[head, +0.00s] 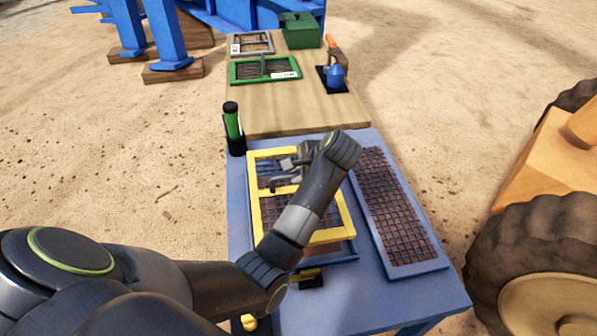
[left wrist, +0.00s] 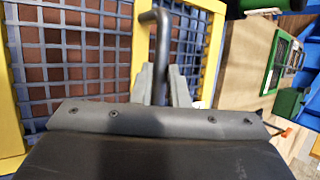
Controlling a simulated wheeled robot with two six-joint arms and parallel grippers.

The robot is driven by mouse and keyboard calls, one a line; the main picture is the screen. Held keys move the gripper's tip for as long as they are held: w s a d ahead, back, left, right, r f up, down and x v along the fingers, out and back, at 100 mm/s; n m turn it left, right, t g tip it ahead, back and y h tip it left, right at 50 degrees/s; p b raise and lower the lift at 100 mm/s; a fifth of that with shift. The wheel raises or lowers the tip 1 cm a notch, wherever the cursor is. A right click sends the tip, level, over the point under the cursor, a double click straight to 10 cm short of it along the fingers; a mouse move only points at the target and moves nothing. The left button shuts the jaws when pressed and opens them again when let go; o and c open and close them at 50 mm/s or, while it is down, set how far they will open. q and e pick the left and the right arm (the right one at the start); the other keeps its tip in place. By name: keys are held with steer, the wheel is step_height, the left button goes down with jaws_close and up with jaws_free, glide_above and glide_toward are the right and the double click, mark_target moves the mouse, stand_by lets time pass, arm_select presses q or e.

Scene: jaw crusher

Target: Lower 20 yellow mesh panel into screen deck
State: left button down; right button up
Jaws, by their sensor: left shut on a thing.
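The yellow mesh panel (head: 254,207) has a yellow frame, dark mesh and a dark handle. My left gripper (head: 287,168) is shut on this handle; the left wrist view shows the handle (left wrist: 160,50) between the two grey fingers (left wrist: 161,88). In that view, the yellow frame (left wrist: 213,70) runs on both sides of the mesh. In the head view the panel lies over a dark blue frame, which looks like the screen deck (head: 340,257) and shows past its near edge. My forearm hides part of the panel. I cannot tell if panel and deck touch. My right gripper is not in view.
A blue-framed mesh panel (head: 435,266) lies right of the deck on the blue table (head: 420,294). A green-and-black cylinder (head: 233,124) stands at the left edge. Behind, a wooden board (head: 290,110) holds a green-framed panel (head: 240,73), a grey-framed panel (head: 268,45) and a green box (head: 301,31).

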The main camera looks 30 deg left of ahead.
arm_select(q)
steer(key=shift+f+b, duration=1.85)
steer(key=shift+f, duration=1.3)
steer(key=shift+w+f+b, duration=0.1)
steer(key=shift+f+b, duration=0.8)
steer(key=shift+b, duration=0.05)
steer(key=c, duration=1.3)
jaws_free()
steer(key=shift+c, duration=0.2)
steer(key=shift+d+f, duration=0.1)
steer(key=shift+f, duration=0.05)
steer(key=b+v, duration=0.1)
steer(key=v, duration=0.6)
steer(key=shift+b, duration=0.3)
steer(key=p+v, duration=0.1)
steer(key=v, duration=0.3)
steer(key=shift+r, duration=0.25)
steer(key=shift+s+d+r+p, duration=0.25)
steer(key=shift+r+p, duration=0.05)
steer(key=shift+p, duration=0.05)
